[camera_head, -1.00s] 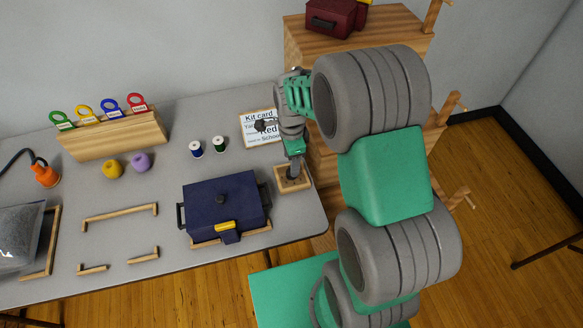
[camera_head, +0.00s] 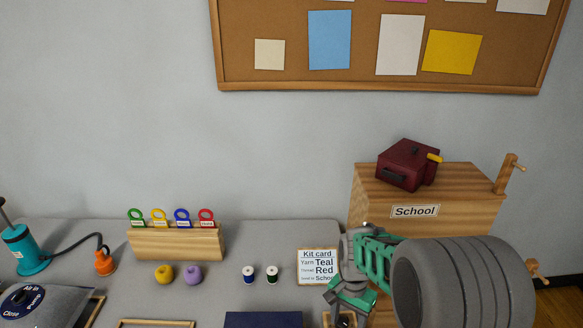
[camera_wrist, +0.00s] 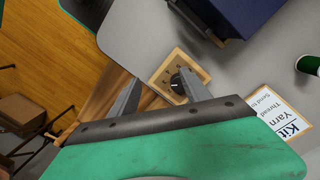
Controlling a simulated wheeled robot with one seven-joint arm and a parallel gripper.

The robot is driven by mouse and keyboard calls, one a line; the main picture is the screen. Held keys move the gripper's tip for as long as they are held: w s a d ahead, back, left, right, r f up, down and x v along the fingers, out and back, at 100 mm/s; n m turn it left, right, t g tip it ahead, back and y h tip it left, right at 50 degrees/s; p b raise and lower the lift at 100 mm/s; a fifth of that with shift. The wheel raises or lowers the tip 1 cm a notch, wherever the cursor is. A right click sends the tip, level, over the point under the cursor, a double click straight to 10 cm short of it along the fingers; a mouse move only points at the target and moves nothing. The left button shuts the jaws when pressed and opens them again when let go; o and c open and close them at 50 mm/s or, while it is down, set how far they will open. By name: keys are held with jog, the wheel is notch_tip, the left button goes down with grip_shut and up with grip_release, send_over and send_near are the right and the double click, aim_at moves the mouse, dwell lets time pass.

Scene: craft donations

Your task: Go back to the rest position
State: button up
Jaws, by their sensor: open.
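My gripper (camera_wrist: 157,80) is open, with nothing between its two grey fingers. In the wrist view it hangs over the table's edge area, beside and above a small square wooden plate with a black round knob (camera_wrist: 178,82). The fingers appear apart from the knob. The card reads Yarn Teal, Thread Red, Send to School.
A wooden cabinet labelled School (camera_head: 425,190) stands at the right, with a dark red box (camera_head: 407,165) on top. A dark blue box (camera_head: 263,320) is at the bottom edge. Spools (camera_head: 271,274), yarn balls (camera_head: 164,274) and a wooden tag rack (camera_head: 176,243) are on the table.

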jog(key=s+r+n, duration=0.5)
jog(key=s+n, duration=0.3)
jog(key=s, duration=0.2)
notch_tip(320, 180, up, 12)
jog(key=t, duration=0.4)
jog(key=shift+w+t, duration=0.3)
jog(key=shift+t, duration=0.1)
